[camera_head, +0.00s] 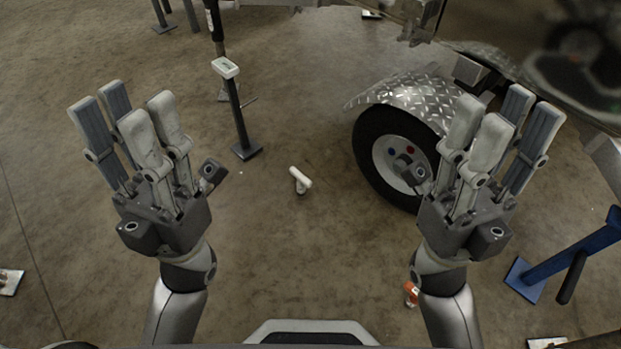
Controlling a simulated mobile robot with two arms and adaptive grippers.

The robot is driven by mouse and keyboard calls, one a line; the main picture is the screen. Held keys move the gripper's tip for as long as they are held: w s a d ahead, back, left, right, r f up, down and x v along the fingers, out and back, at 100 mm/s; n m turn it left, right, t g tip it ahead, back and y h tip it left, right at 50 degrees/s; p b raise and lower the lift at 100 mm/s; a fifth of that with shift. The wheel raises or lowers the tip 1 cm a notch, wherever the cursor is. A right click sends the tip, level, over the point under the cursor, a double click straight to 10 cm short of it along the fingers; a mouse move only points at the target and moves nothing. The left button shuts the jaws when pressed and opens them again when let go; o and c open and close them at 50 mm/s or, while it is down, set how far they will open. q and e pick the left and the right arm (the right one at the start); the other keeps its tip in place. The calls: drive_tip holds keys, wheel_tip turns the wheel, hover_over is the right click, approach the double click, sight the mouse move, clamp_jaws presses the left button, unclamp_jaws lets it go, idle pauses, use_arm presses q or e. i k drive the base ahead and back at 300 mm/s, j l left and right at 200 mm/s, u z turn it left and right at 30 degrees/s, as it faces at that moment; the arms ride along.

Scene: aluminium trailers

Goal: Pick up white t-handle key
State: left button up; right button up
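A small white T-handle key (300,179) lies or stands low on the brown floor, near the middle of the head view. Its white bar is tilted, and a short stem shows below it. My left gripper (165,130) is raised at the left with its fingers spread, open and empty. My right gripper (470,140) is raised at the right in the same pose, open and empty, overlapping the wheel in the picture. Both grippers are well apart from the key.
A trailer wheel (381,149) under a diamond-plate fender (411,97) stands right of the key. A dark post with a white top (225,68) stands behind left. A blue stand (575,255) is at the right. An orange object (411,293) lies near my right arm. Floor around the key is clear.

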sight(303, 181)
drive_tip(key=i+j+z, duration=0.1)
drive_tip(key=z, duration=0.3)
drive_tip(key=j+z, duration=0.25)
drive_tip(key=z, duration=0.15)
drive_tip(key=i+j+z, duration=0.1)
drive_tip(key=z, duration=0.3)
drive_tip(key=j+z, duration=0.55)
drive_tip(key=j, duration=0.45)
drive_tip(key=k+j+z, duration=0.15)
drive_tip(key=j, duration=0.5)
drive_tip(key=j+z, duration=0.15)
drive_tip(key=j, duration=0.45)
drive_tip(key=k, duration=0.05)
